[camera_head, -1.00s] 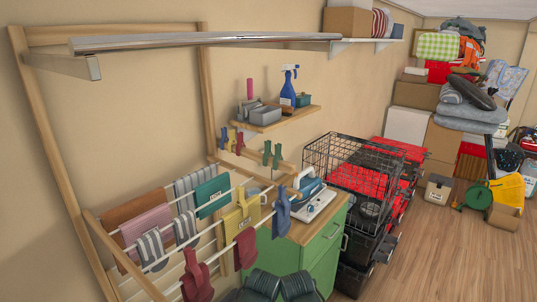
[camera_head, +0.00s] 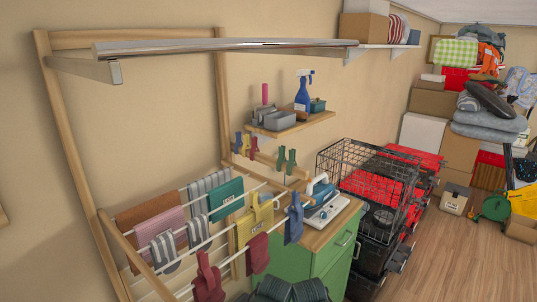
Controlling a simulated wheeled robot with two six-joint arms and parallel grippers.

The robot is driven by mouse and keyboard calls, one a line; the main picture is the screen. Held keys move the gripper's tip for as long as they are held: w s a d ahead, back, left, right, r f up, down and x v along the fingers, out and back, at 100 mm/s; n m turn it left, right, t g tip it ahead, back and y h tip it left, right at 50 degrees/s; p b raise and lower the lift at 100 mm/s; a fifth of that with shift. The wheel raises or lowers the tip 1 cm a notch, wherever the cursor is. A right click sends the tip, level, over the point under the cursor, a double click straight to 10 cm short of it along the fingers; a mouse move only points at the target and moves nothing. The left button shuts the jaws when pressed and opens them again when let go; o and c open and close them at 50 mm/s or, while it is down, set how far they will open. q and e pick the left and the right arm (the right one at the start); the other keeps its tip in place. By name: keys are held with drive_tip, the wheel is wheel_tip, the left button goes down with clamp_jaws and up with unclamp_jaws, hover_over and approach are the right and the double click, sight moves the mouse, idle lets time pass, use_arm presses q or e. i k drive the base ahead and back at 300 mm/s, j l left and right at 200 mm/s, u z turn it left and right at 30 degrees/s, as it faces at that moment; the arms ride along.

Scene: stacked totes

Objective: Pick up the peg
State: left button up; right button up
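Several clothes pegs are in view, and I cannot tell which one is meant. On the wooden rail below the small shelf sit a blue peg (camera_head: 238,143), a yellow peg (camera_head: 246,145), a red peg (camera_head: 254,146) and green pegs (camera_head: 286,159). On the drying rack (camera_head: 110,222), larger-looking blue (camera_head: 293,219), yellow (camera_head: 262,208) and red (camera_head: 207,277) peg shapes stand at the rods, among hanging cloths.
A metal rail (camera_head: 230,46) spans above the rack. A small shelf (camera_head: 295,127) holds a blue spray bottle (camera_head: 303,92). Wooden floor (camera_head: 450,265) is open at the lower right.

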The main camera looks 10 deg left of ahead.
sight(254, 149)
drive_tip(key=l+z, duration=0.2)
drive_tip(key=l, duration=0.25)
drive_tip(key=i+l+z, duration=0.1)
drive_tip(key=l+z, duration=0.15)
drive_tip(key=l, duration=0.2)
drive_tip(key=i+l+z, duration=0.2)
drive_tip(key=l, duration=0.25)
drive_tip(key=k, duration=0.1)
